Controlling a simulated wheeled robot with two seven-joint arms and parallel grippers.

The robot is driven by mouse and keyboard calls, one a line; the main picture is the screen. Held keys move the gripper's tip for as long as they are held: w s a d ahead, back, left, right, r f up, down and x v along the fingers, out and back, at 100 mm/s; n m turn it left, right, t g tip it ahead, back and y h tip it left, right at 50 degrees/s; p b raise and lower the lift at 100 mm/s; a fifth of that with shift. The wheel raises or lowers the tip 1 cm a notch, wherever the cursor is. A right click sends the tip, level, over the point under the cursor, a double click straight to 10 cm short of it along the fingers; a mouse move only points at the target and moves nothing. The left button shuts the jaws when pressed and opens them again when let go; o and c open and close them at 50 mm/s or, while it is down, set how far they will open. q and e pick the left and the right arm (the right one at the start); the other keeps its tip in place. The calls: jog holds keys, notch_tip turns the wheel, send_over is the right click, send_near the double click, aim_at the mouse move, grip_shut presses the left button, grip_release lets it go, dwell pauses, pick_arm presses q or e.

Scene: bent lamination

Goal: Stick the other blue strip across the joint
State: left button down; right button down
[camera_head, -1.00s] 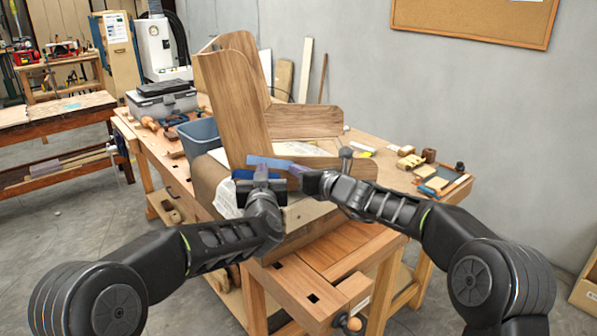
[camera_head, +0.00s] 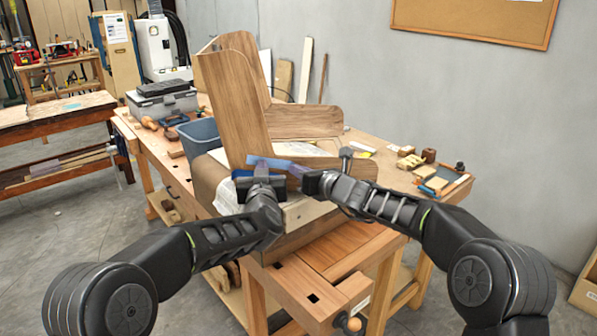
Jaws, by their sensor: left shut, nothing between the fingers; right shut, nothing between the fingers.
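A blue strip (camera_head: 283,163) lies across the lower part of the wooden bent piece (camera_head: 242,105), where its upright board meets the low boards. My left gripper (camera_head: 262,168) is shut at the strip's left part, its fingers against or just in front of it. My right gripper (camera_head: 295,170) is shut at the strip's right end, close beside the left one. Another blue patch (camera_head: 243,174) shows just left of and below the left gripper, partly hidden by it. The fingers hide part of the joint, and I cannot tell whether the strip is flat against the wood.
The wooden piece stands on a workbench (camera_head: 330,250). A blue-grey bin (camera_head: 200,137) and a grey toolbox (camera_head: 162,103) are at the left. Small wooden blocks and a tray (camera_head: 440,184) lie on the right of the bench.

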pick_arm(q)
jog(key=shift+w, duration=0.3)
dwell(0.4)
jog(key=shift+r, duration=0.1)
dwell(1.0)
jog(key=s, duration=0.8)
dwell(0.6)
jog(key=shift+w, duration=0.1)
pick_arm(e)
jog(key=c, duration=2.2)
grip_release()
jog(key=c, duration=1.6)
grip_release()
jog(key=shift+c, duration=0.2)
